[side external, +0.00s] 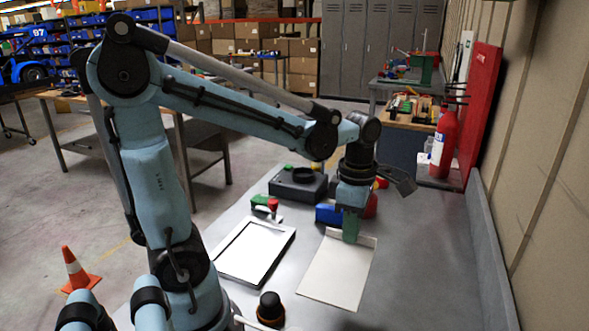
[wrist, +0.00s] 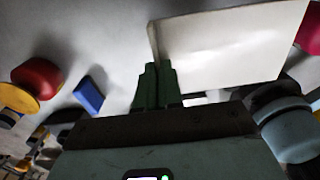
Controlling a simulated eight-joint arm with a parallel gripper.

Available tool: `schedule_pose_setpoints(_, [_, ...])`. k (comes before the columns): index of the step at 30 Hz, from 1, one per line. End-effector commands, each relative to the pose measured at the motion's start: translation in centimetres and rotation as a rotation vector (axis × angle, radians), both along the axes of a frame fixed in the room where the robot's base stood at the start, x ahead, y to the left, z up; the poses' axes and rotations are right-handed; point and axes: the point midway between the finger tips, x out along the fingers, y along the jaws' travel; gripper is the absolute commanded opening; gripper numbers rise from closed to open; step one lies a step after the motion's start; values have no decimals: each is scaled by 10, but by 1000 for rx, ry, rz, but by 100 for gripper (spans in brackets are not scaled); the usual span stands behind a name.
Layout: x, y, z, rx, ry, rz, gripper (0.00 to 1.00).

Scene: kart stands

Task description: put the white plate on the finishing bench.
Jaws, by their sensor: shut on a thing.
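The white plate (side external: 335,275) is a flat pale sheet with a raised lip along its far edge, over the grey bench top in the side view. My gripper (side external: 350,228) points down at that far edge, its green fingers shut on the lip. In the wrist view, the green fingers (wrist: 157,88) are closed together at the lip of the plate (wrist: 235,45), which extends to the upper right. I cannot tell whether the plate touches the surface below. The grey bench top (side external: 425,265) is under my arm; I cannot tell which bench is the finishing bench.
A dark-framed white tray (side external: 255,250) lies left of the plate. A dark grey box (side external: 297,185), a blue block (side external: 328,213) and a black-orange knob (side external: 270,306) are nearby. A red extinguisher (side external: 443,145) stands by the wall. Another table (side external: 60,125) is back left. Bench right of the plate is clear.

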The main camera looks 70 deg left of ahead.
Motion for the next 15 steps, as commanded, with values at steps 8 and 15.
schedule_pose_setpoints(8, [7,52,-31,0,0,10,0])
schedule_pose_setpoints(15, [12,96,-58,0,0,6,0])
